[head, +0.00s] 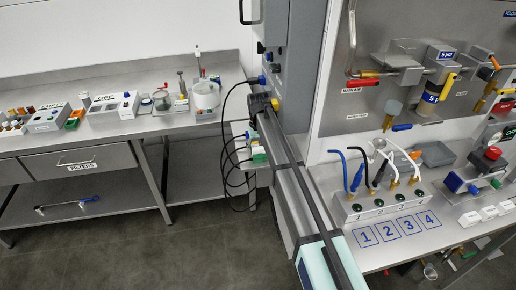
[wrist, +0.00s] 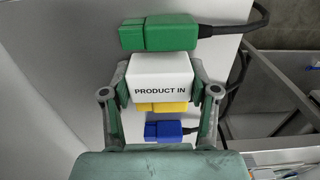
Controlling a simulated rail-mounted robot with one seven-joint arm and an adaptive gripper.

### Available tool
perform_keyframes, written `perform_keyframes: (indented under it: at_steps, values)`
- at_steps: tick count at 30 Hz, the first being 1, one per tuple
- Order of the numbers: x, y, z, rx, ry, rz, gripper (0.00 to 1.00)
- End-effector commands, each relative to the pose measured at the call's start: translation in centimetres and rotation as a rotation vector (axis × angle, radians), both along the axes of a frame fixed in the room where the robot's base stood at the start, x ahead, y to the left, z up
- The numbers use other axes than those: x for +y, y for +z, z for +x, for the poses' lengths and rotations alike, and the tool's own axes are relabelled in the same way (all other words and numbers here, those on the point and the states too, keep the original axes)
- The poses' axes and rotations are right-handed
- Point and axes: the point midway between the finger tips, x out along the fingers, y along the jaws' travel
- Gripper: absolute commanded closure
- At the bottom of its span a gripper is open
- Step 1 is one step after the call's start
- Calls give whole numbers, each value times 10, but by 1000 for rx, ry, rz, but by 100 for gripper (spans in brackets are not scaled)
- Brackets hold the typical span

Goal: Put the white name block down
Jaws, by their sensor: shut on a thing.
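The white name block (wrist: 160,80), lettered "PRODUCT IN", sits between the two fingers of my gripper (wrist: 160,74) in the wrist view. The fingers are shut on its left and right sides. The lettering reads upright. A yellow connector (wrist: 162,107) shows just below the block, partly hidden by it. A green connector (wrist: 158,36) is just above and a blue connector (wrist: 170,130) below. I cannot tell whether the block touches the pale surface behind it. I cannot make out the block or my gripper in the head view.
Black cables run from the connectors along the right in the wrist view. In the head view, a steel bench (head: 130,122) with several devices stands left. The right bench (head: 405,250) carries squares numbered 1 to 4 and small white blocks (head: 488,212) near its right edge.

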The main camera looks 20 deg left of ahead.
Motion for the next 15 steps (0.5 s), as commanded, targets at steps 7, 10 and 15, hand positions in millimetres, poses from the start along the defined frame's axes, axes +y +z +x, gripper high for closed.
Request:
perform_keyframes:
  at_steps: [7, 10, 15]
  values:
    - [0, -3, 0, 0, 0, 0, 15]
    - [0, -3, 0, 0, 0, 0, 15]
    - [0, -2, 0, 0, 0, 0, 15]
